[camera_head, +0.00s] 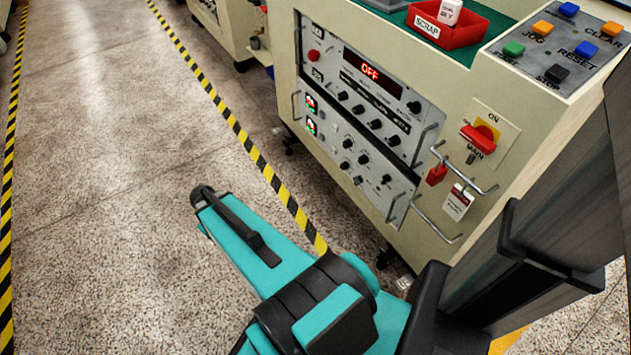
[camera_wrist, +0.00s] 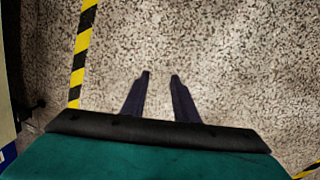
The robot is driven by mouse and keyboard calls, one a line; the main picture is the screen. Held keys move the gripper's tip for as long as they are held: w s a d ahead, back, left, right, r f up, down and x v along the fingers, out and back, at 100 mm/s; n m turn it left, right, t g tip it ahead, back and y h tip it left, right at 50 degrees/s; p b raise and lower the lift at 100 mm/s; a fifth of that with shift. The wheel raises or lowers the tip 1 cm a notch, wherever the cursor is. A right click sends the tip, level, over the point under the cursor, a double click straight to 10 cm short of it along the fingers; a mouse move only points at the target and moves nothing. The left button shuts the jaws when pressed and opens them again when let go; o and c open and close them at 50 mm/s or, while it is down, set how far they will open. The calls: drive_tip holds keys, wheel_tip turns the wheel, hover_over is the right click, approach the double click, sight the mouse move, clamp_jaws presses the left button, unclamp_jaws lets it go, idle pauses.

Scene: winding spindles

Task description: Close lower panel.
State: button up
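The lower panel (camera_head: 362,160) is a grey-white plate with rows of black knobs, two small lit gauges on its left and a metal handle at each side. It sits in the cream machine's front, below the upper panel (camera_head: 372,92) with a red "OFF" display. I cannot tell whether it stands out from the machine face. My gripper (camera_wrist: 160,75) points at bare floor in the wrist view, its two dark fingers apart and nothing between them. In the head view my teal arm is low, left of and apart from the panel; the fingers cannot be made out there.
A red rotary switch (camera_head: 478,138), a metal rail (camera_head: 436,222) and hanging tags are right of the panels. A red scrap bin (camera_head: 447,30) and a button box (camera_head: 560,45) are on top. Speckled floor (camera_head: 110,180) with striped tape is clear at left.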

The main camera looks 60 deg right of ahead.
drive_tip(key=s+a+f+g, duration=0.1)
drive_tip(key=s+a+f, duration=0.2)
drive_tip(key=s+a, duration=0.3)
drive_tip(key=s+a+f+n+g, duration=0.1)
drive_tip(key=s+a+f, duration=0.2)
drive_tip(key=s+a, duration=0.3)
drive_tip(key=s+a+f+n+g+y, duration=0.1)
drive_tip(key=s+a+f+g, duration=0.1)
drive_tip(key=s+a, duration=0.4)
drive_tip(key=shift+a+f, duration=0.7)
drive_tip(key=shift+a, duration=0.35)
drive_tip(key=shift+d, duration=0.15)
